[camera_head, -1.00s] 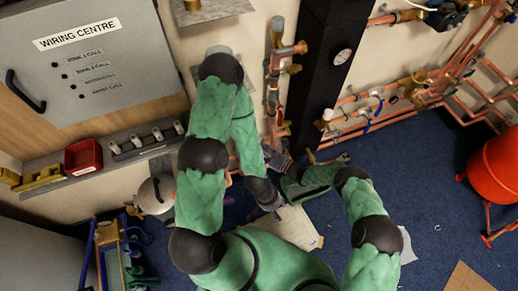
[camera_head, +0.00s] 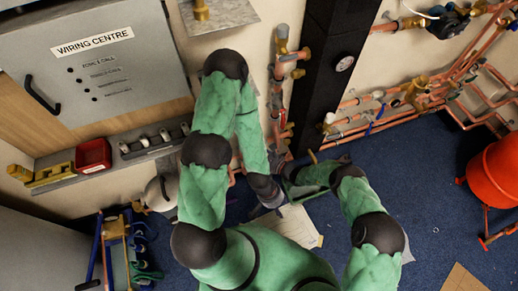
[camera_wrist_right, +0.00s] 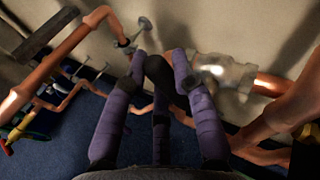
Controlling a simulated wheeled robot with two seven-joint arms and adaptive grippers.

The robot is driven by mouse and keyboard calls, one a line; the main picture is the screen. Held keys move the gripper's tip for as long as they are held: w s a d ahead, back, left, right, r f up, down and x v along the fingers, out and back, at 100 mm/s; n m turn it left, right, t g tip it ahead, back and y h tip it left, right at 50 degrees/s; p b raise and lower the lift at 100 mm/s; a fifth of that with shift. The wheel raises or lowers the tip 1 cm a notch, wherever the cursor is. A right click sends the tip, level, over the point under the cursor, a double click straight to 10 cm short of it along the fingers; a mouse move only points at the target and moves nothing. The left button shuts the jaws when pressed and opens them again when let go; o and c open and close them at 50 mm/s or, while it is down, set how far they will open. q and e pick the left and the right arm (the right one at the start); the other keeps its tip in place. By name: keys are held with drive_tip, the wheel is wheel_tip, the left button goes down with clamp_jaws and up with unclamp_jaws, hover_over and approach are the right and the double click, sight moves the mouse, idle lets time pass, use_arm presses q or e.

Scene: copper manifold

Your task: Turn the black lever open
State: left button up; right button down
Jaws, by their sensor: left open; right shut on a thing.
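The black lever (camera_wrist_right: 159,72) shows as a dark rounded shape between the purple fingers of my right gripper (camera_wrist_right: 160,62) in the right wrist view. The gripper is shut on it, close in front of the copper pipes. The fingers hide part of the lever, and I cannot tell its angle. In the head view my right gripper (camera_head: 289,166) is at the foot of the vertical copper pipes, and the lever cannot be made out. My left gripper (camera_head: 268,193) is open, pointing down just left of the right one, above the pale sheet.
Copper pipes (camera_head: 277,95) run up the wall beside a black column (camera_head: 325,60). More pipework (camera_head: 415,95) crosses the right side. Blue floor (camera_head: 430,210) is open between.

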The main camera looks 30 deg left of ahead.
drive_tip(key=shift+s+a+f+n+t+h+p, duration=0.35)
drive_tip(key=shift+s+a+n+h+p, duration=0.1)
drive_tip(key=shift+n+h+p, duration=0.4)
drive_tip(key=c, duration=1)
unclamp_jaws()
drive_tip(key=shift+f, duration=0.1)
drive_tip(key=v, duration=1.2)
drive_tip(key=shift+d+f, duration=0.1)
